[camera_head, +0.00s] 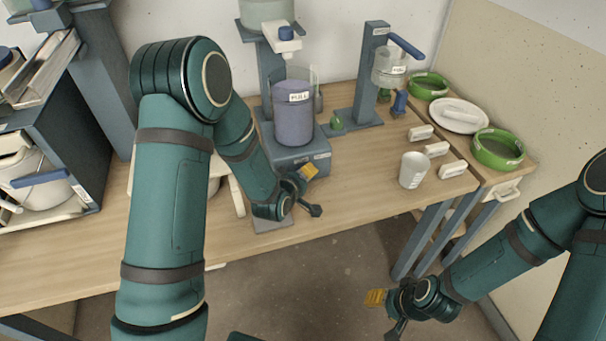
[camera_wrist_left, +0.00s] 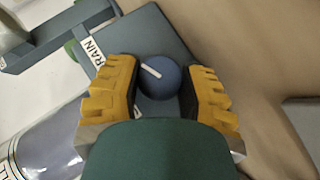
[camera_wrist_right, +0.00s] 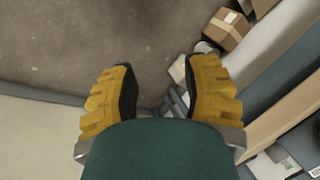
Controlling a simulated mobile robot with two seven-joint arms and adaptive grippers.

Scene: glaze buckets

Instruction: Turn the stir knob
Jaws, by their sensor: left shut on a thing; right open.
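The stir knob (camera_wrist_left: 160,78) is a round dark blue knob with a white mark line, seen in the left wrist view. It sits on the blue-grey base (camera_head: 316,152) of the mixing stand. My left gripper (camera_head: 307,187) is at the front of this base, its yellow fingers shut on the knob from both sides. In the head view the knob is hidden behind the gripper. A purple-filled bucket (camera_head: 293,125) labelled FULL stands on the base. My right gripper (camera_head: 384,313) is open and empty, out in front of the table, above the floor.
A white cup (camera_head: 413,170) and several small white labelled blocks (camera_head: 436,149) are right of the stand. A second stand (camera_head: 371,80) with a blue lever is behind them. Green bowls (camera_head: 498,150) and a white plate (camera_head: 459,115) are at right. A dark shelf (camera_head: 82,165) stands left.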

